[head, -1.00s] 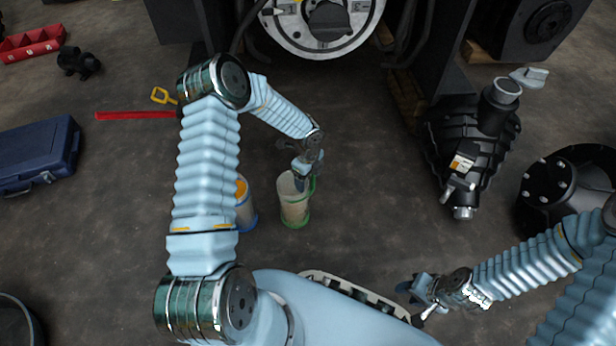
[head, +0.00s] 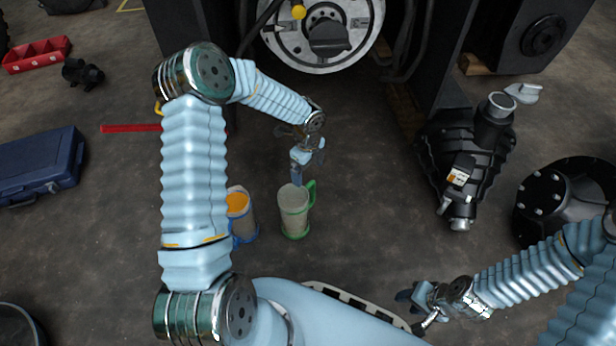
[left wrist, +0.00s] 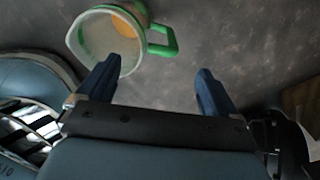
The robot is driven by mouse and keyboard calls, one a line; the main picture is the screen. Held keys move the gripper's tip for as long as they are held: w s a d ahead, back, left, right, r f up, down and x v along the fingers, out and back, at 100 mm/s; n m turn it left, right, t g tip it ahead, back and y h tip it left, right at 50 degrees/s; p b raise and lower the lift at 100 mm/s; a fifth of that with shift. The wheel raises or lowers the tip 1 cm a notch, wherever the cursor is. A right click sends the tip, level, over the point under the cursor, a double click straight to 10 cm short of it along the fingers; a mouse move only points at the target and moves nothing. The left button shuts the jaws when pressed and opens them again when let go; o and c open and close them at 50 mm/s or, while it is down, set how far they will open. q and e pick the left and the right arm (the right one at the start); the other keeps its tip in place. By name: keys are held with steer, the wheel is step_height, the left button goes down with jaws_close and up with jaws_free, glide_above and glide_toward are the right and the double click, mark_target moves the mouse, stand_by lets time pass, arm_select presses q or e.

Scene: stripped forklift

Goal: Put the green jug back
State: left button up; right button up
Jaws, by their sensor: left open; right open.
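The green jug (head: 294,213), a pale see-through jug with a green handle and base, stands upright on the floor in the middle of the head view. It also shows at the upper left of the left wrist view (left wrist: 98,42), its green handle towards the right. My left gripper (head: 297,178) is open and empty, just behind and above the jug's rim; in the left wrist view its two blue fingers (left wrist: 157,88) are apart, with nothing between them. My right gripper (head: 412,310) is open and empty low over the floor at the bottom right.
A blue-trimmed jug (head: 241,216) with orange inside stands just left of the green jug, partly behind my left arm. A black ribbed machine part (head: 462,150) lies right. A blue case (head: 38,168) and red bar (head: 130,128) lie left. The floor right of the jugs is clear.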

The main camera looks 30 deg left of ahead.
arm_select(q)
steer(key=shift+r, duration=0.5)
steer(key=s+d+f+n+h, duration=0.1)
steer(key=s+d+f+n, duration=0.2)
steer(key=s+n, duration=0.4)
steer(key=s+d+f+n+h, duration=0.1)
steer(key=s+d+f+n, duration=0.2)
steer(key=s+d+n, duration=0.3)
steer(key=s+d+f+n+h, duration=0.1)
steer(key=s+d+f+n, duration=0.2)
steer(key=s+d+n, duration=0.2)
steer(key=s+n, duration=0.3)
steer(key=n, duration=0.1)
steer(key=shift+s+d+f+n+t+h, duration=0.2)
steer(key=shift+f+n+t+h, duration=0.1)
steer(key=shift+f+t+h, duration=0.1)
steer(key=shift+w, duration=0.1)
steer(key=shift+c, duration=0.3)
